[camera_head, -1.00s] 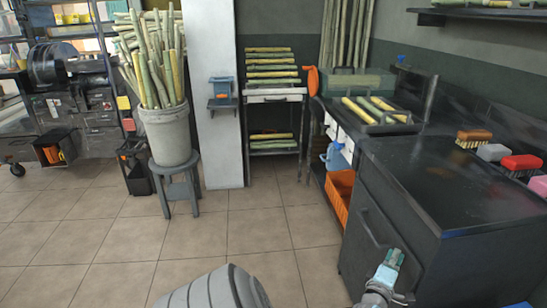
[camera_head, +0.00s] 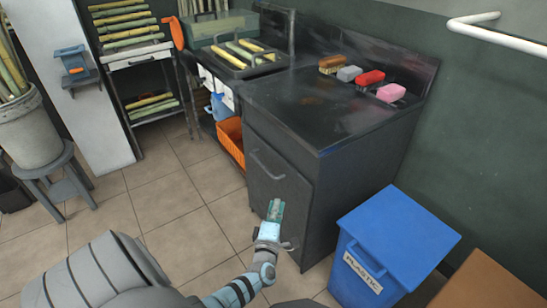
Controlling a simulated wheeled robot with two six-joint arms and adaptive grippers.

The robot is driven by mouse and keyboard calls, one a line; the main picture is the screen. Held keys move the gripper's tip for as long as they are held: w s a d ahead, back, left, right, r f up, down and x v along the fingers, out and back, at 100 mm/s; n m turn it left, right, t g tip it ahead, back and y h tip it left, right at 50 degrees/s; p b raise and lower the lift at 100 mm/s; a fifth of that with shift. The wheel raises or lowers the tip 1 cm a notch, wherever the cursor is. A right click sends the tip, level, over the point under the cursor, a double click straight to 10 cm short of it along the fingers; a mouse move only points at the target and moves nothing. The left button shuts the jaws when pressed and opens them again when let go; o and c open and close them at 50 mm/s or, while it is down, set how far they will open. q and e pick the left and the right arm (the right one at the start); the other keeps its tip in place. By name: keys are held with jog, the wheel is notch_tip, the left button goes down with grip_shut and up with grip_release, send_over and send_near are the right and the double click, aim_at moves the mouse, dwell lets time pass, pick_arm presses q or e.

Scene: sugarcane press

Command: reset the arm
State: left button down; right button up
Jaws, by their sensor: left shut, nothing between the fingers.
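My left gripper (camera_head: 274,211) shows at the lower middle of the head view, at the end of my grey and teal arm. Its fingers are shut with nothing held. It appears in front of the dark cabinet (camera_head: 325,195), near the door with its curved handle; I cannot tell how far apart they are. My right gripper is not in view.
A blue bin (camera_head: 400,235) labelled PLASTIC stands right of the cabinet, beside a brown box (camera_head: 487,281).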

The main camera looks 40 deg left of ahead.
pick_arm(q)
jog(key=s+d+f+m+g+h, duration=0.2)
jog(key=s+d+f+m+h, duration=0.15)
jog(key=f+m, duration=0.3)
jog(key=s+d+f+m+g+h, duration=0.2)
jog(key=s+d+f+m, duration=0.2)
jog(key=f+m, duration=0.25)
jog(key=s+d+f+m+g+h, duration=0.25)
jog(key=s+f+m, duration=0.2)
jog(key=f, duration=0.35)
jog(key=s+d+f+m+g, duration=0.1)
jog(key=s+f+m+g, duration=0.5)
jog(key=s, duration=0.7)
jog(key=s+f+m+g, duration=0.15)
jog(key=s+f, duration=0.25)
jog(key=s, duration=1)
notch_tip(320, 180, up, 13)
jog(key=s+d+p, duration=0.1)
jog(key=s+p, duration=0.1)
jog(key=p, duration=1.2)
jog(key=shift+d+r+h, duration=0.2)
jog(key=shift+d+h, duration=0.1)
jog(key=shift+h, duration=0.1)
jog(key=shift+s, duration=0.1)
